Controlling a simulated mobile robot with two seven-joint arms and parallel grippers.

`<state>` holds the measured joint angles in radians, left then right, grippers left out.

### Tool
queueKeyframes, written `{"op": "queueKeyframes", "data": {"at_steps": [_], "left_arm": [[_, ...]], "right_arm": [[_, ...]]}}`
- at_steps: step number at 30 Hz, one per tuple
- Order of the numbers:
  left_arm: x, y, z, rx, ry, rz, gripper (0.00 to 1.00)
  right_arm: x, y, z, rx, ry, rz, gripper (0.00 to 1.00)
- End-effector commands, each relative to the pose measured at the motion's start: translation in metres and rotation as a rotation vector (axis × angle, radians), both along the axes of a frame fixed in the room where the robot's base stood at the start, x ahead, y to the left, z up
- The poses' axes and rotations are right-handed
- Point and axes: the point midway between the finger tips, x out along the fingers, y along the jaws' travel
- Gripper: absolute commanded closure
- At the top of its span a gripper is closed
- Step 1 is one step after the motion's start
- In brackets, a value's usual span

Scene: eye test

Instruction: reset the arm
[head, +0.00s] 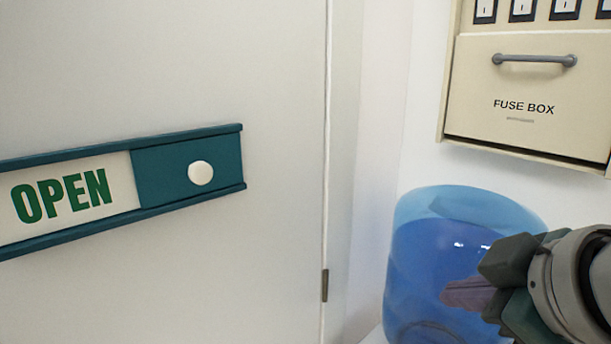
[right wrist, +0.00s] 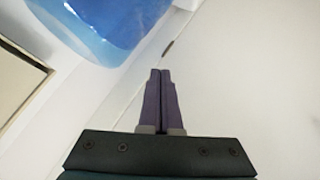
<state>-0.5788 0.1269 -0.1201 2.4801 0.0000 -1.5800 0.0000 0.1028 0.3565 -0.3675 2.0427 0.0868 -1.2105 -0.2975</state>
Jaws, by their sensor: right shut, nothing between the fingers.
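My right gripper (head: 468,293) comes in from the lower right in the head view, in front of a blue see-through container (head: 415,265). It also shows in the right wrist view (right wrist: 160,72), where its two purple fingers lie side by side. They are shut with nothing between them. I cannot tell whether the gripper touches the container. My left gripper is not in view.
A white door (head: 240,60) fills the left, with a teal slider sign (head: 187,172) reading OPEN. A cream fuse box (head: 480,90) with a grey handle (head: 535,59) hangs upper right. The space before the door looks clear.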

Motion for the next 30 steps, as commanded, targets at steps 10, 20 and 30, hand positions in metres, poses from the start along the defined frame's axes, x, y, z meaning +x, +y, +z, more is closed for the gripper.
{"op": "queueKeyframes", "data": {"at_steps": [10, 20, 30], "left_arm": [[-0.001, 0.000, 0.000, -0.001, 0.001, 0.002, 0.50], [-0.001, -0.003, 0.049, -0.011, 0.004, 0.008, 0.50], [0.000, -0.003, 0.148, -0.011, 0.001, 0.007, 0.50]], "right_arm": [[-0.161, -0.012, -0.062, 0.237, 0.399, -0.382, 1.00], [-0.221, -0.025, -0.019, 0.276, 0.532, -0.557, 1.00], [-0.220, -0.025, 0.079, 0.274, 0.531, -0.553, 1.00]]}}
